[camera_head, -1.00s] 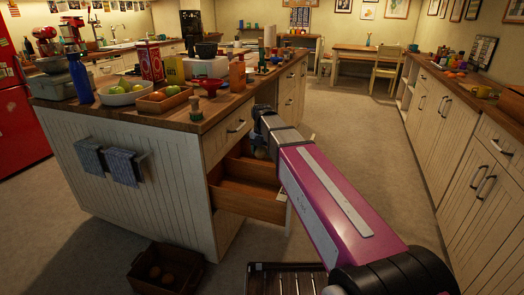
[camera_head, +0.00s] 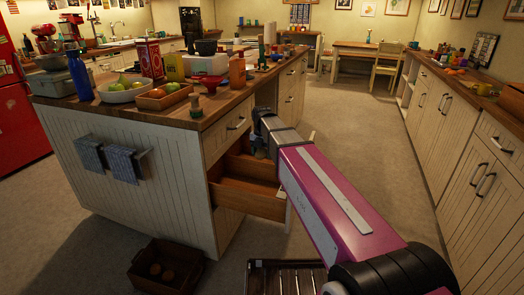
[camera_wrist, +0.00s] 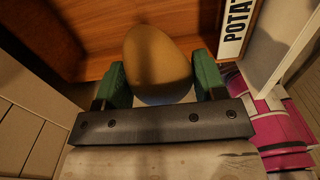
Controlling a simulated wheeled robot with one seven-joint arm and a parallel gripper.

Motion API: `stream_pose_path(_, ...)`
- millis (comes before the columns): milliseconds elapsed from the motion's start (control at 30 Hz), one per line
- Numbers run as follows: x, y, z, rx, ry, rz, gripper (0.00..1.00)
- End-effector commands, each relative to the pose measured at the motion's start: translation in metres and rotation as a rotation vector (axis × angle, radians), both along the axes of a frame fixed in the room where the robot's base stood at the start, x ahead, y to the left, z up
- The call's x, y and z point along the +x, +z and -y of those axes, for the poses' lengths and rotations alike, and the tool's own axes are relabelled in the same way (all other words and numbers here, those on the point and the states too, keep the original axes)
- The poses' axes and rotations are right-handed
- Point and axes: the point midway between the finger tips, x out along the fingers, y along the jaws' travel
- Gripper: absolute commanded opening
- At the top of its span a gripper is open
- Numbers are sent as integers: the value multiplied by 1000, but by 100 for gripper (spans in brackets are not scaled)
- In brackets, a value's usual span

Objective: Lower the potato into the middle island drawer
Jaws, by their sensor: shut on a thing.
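The brown potato (camera_wrist: 157,65) sits between the green fingers of my gripper (camera_wrist: 158,78) in the wrist view, shut on it. The open middle island drawer (camera_head: 250,201) shows its wooden front and inside in the head view. My gripper is at the drawer's right side in that view, mostly hidden behind my arm. In the wrist view, the drawer's wooden inside (camera_wrist: 105,25) lies beyond the potato. The potato's height above the drawer bottom is hard to tell.
A white label reading "POTA" (camera_wrist: 236,28) is beside the gripper. The closed top drawer (camera_head: 228,128) is above the open one. A wooden crate (camera_head: 140,280) with potatoes stands on the floor. The island top (camera_head: 190,125) is crowded. The aisle floor to the right is free.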

Motion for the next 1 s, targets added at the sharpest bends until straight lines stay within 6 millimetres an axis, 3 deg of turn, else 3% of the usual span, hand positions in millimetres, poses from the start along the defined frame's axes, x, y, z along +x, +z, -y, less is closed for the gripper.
stream_pose_path(1000,0,-44,0,0,0,0,37)
